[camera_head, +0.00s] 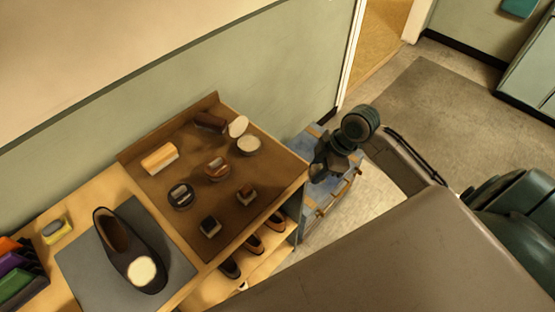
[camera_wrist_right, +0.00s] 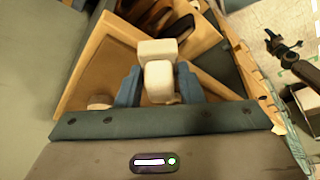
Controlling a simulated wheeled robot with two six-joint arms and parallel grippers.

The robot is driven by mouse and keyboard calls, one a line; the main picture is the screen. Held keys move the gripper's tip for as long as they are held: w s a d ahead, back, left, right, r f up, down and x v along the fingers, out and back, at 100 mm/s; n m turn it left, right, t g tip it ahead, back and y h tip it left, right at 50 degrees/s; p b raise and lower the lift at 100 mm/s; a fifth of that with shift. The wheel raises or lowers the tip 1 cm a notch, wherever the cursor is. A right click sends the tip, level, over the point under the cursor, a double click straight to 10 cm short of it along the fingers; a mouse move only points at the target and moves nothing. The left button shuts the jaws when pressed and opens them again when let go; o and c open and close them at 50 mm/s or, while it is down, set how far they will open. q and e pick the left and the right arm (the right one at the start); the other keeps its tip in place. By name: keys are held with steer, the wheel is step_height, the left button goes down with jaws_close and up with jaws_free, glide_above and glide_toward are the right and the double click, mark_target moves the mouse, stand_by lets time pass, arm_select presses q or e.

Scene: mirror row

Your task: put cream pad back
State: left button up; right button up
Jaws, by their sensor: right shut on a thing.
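My right gripper (camera_head: 322,170) is off the right end of the workbench in the head view, where the pad is hidden by my wrist. In the right wrist view its blue fingers (camera_wrist_right: 158,88) are shut on a cream block (camera_wrist_right: 158,82), which I take for the cream pad. A second pale block face (camera_wrist_right: 157,50) shows just beyond it; I cannot tell whether it is the same piece. A brown tray (camera_head: 212,178) on the bench holds brushes and tins. My left gripper is not in view.
A dark shoe (camera_head: 117,235) with a pale round patch on its toe lies on a grey mat (camera_head: 82,263). A round cream-topped tin (camera_head: 248,145) is at the tray's back right. More shoes (camera_head: 254,244) are on the shelf below. A blue cart (camera_head: 345,190) stands right of the bench.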

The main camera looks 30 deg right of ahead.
steer(key=w+a+p, duration=0.1)
steer(key=w+a, duration=0.1)
steer(key=w, duration=0.1)
steer(key=w+a+p, duration=0.1)
steer(key=w+a, duration=0.1)
steer(key=w, duration=0.1)
steer(key=w+a+f+p, duration=0.1)
steer(key=w+a+p, duration=0.1)
steer(key=w, duration=0.2)
steer(key=shift+a, duration=0.15)
step_height(320, 180, down, 3)
steer(key=shift+r+p, duration=0.1)
steer(key=shift+p, duration=1)
steer(key=shift+f, duration=0.4)
steer(key=shift+f, duration=0.15)
steer(key=o, duration=0.9)
